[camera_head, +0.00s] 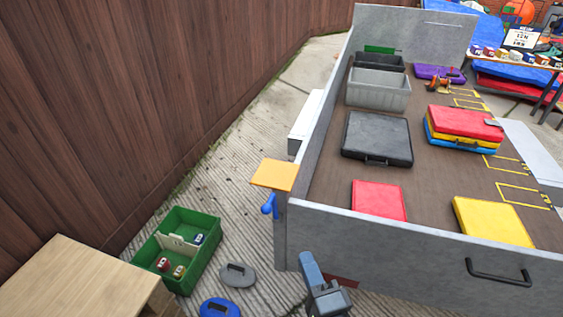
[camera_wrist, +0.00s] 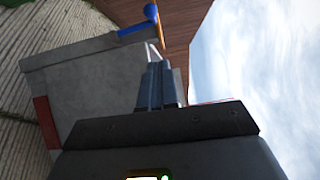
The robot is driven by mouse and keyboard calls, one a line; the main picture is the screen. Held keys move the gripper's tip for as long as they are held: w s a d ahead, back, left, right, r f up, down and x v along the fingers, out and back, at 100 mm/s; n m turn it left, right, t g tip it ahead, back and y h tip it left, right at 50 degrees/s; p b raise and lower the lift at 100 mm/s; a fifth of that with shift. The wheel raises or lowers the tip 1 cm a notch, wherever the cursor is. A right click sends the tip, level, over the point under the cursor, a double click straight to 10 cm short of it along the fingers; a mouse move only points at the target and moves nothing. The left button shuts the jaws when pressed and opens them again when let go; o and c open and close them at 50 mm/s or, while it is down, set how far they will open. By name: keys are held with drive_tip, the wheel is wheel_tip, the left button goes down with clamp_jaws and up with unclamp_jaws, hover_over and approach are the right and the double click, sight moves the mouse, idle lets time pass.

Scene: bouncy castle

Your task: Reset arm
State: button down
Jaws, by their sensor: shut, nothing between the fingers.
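My gripper (camera_wrist: 155,72) shows in the wrist view with its two grey fingers together and nothing between them. In the head view, my gripper (camera_head: 308,260) is at the bottom centre, in front of the near left corner of a grey trailer (camera_head: 400,239). The fingers appear close to the trailer's end panel in that view; I cannot tell the exact gap. The same grey panel (camera_wrist: 95,85) fills the left of the wrist view. Much of my arm is out of the head view.
A green crate (camera_head: 205,260) with small blocks stands on the ground at left, beside a grey disc (camera_head: 238,274) and a blue disc (camera_head: 219,308). A wooden table (camera_head: 75,285) is at lower left. An orange board (camera_head: 274,175) juts from the trailer's left side. Cases fill the trailer bed.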

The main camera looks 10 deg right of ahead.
drive_tip(key=s+d+r+n+g+h, duration=0.1)
drive_tip(key=s+d+r+n, duration=0.2)
drive_tip(key=s, duration=0.8)
drive_tip(key=s+d+r+n+g, duration=0.1)
drive_tip(key=s+d+r+n, duration=0.3)
drive_tip(key=s+n, duration=0.4)
drive_tip(key=s+d+r+n+g+h, duration=0.1)
drive_tip(key=s+d+r+n, duration=0.3)
drive_tip(key=s, duration=0.9)
drive_tip(key=shift+s+r+n+h, duration=0.3)
drive_tip(key=shift+s+r+n, duration=0.05)
drive_tip(key=shift+n, duration=0.55)
